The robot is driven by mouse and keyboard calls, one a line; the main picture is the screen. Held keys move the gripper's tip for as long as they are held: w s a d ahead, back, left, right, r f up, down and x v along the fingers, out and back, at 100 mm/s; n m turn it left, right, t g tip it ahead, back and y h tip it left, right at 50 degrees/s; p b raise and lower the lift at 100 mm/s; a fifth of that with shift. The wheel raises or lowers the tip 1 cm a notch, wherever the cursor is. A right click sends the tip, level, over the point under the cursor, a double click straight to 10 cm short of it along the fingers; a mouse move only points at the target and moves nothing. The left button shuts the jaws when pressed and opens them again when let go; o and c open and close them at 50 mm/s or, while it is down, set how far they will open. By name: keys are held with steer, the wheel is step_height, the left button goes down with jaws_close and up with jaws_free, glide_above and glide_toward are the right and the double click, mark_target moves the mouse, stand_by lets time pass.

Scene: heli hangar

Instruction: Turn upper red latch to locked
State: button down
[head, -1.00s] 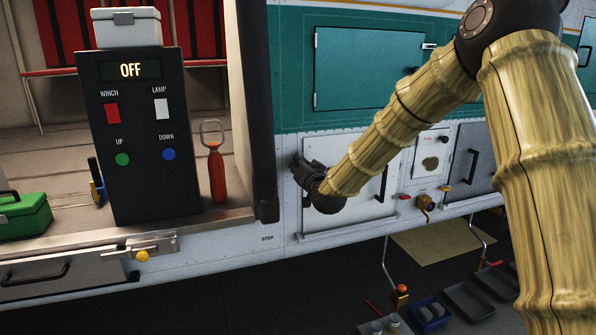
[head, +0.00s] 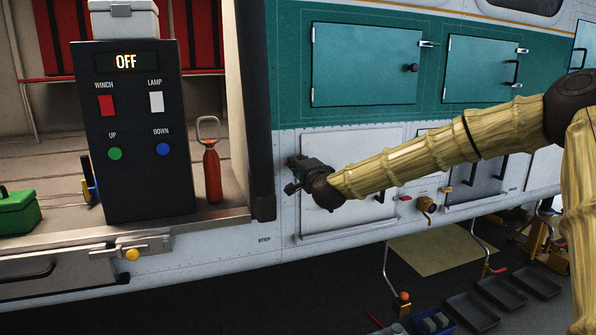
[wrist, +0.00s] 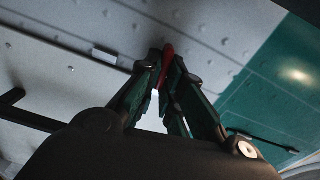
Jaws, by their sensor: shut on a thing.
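The red latch (wrist: 168,52) shows in the wrist view as a small red piece between my fingertips. My gripper (wrist: 163,62) is shut on it, against the grey-white side of the helicopter. In the head view my gripper (head: 292,174) is at the left edge of a white lower panel (head: 340,150), just right of the open doorway. There the gripper hides the latch, so I cannot tell its angle.
A black control box (head: 134,190) reading OFF stands in the doorway, with a red cylinder (head: 212,175) beside it. A black panel handle (head: 380,195), a small red handle (head: 405,198) and a yellow fitting (head: 427,205) lie to the right. Trays sit below.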

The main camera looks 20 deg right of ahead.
steer(key=shift+f+m+b, duration=0.15)
steer(key=shift+m+b, duration=0.3)
steer(key=shift+m, duration=0.25)
steer(key=c, duration=1.6)
jaws_free()
steer(key=shift+d, duration=0.1)
steer(key=shift+o, duration=0.2)
steer(key=s, duration=1.2)
steer(key=shift+d, duration=0.15)
